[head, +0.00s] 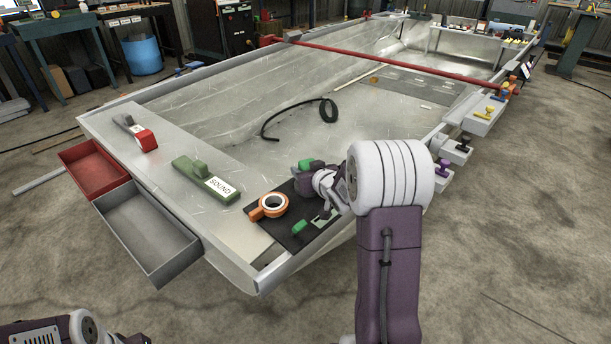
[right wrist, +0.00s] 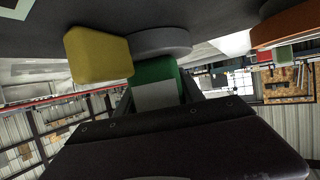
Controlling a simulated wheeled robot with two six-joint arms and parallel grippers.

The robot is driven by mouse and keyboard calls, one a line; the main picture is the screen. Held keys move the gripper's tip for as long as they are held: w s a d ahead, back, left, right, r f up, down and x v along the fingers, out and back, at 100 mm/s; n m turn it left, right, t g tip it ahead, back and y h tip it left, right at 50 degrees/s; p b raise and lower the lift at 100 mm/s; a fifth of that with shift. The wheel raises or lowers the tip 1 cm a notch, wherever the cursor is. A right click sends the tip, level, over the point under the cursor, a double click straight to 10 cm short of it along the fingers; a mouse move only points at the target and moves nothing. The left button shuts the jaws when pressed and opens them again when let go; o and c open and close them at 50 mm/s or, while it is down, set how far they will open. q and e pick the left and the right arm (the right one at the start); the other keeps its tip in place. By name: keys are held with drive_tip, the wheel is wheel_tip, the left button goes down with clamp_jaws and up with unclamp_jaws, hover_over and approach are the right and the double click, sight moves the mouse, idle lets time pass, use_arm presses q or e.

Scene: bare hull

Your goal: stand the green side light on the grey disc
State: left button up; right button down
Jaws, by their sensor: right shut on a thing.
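My right gripper (right wrist: 157,95) is shut on a green block with a pale face (right wrist: 155,78), which I take as the green side light. The right wrist view is upside down. There the grey disc (right wrist: 160,41) shows right beside the held block, towards the dark mat; I cannot tell whether they touch. A yellow block (right wrist: 98,54) stands close beside them. In the head view my right gripper (head: 326,183) is low over the mat, with green (head: 311,164) showing at it. Another green piece (head: 299,227) lies nearer the front. My left gripper is out of view.
The black mat (head: 283,236) lies at the hull's near corner. An orange tape ring (head: 254,214) sits at its left edge. A green block marked SOUND (head: 190,168) and a red-and-white block (head: 146,140) lie farther left. A black hose (head: 266,128) curls on the hull floor.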

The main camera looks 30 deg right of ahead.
drive_tip(key=shift+r, duration=0.15)
drive_tip(key=c, duration=0.7)
unclamp_jaws()
drive_tip(key=shift+f, duration=0.2)
drive_tip(key=shift+s+r, duration=0.1)
drive_tip(key=shift+r, duration=0.25)
drive_tip(key=p+v, duration=0.3)
drive_tip(key=v, duration=0.8)
drive_tip(key=shift+f, duration=0.1)
drive_tip(key=shift+s+a, duration=0.1)
drive_tip(key=shift+s, duration=0.35)
